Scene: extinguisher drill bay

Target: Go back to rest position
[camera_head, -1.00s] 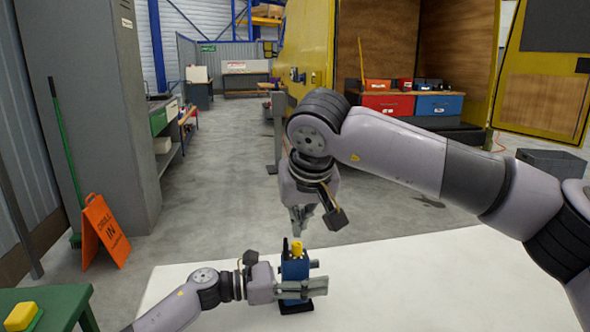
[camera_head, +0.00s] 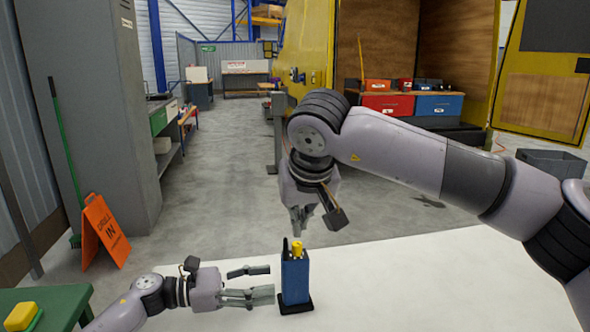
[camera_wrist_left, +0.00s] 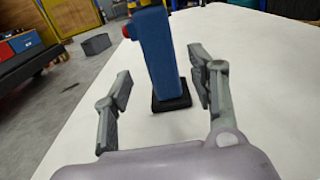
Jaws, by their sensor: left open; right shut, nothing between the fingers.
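A blue box-shaped device (camera_head: 295,278) with a yellow knob on top (camera_head: 297,248) stands upright on a black base on the white table (camera_head: 400,285). It also shows in the left wrist view (camera_wrist_left: 156,48), beyond the fingertips, with a red part on its side. My left gripper (camera_head: 262,283) is open and empty, just left of the device. Its spread fingers also show in the left wrist view (camera_wrist_left: 160,88). My right gripper (camera_head: 298,220) points down above the device, behind its top in the picture. Its fingers are together and hold nothing.
A green table (camera_head: 60,302) with a yellow button (camera_head: 21,316) stands at lower left. An orange drill sign (camera_head: 104,232) stands on the floor beside a grey cabinet (camera_head: 100,100). A grey crate (camera_head: 552,162) lies at right. The table's right part is clear.

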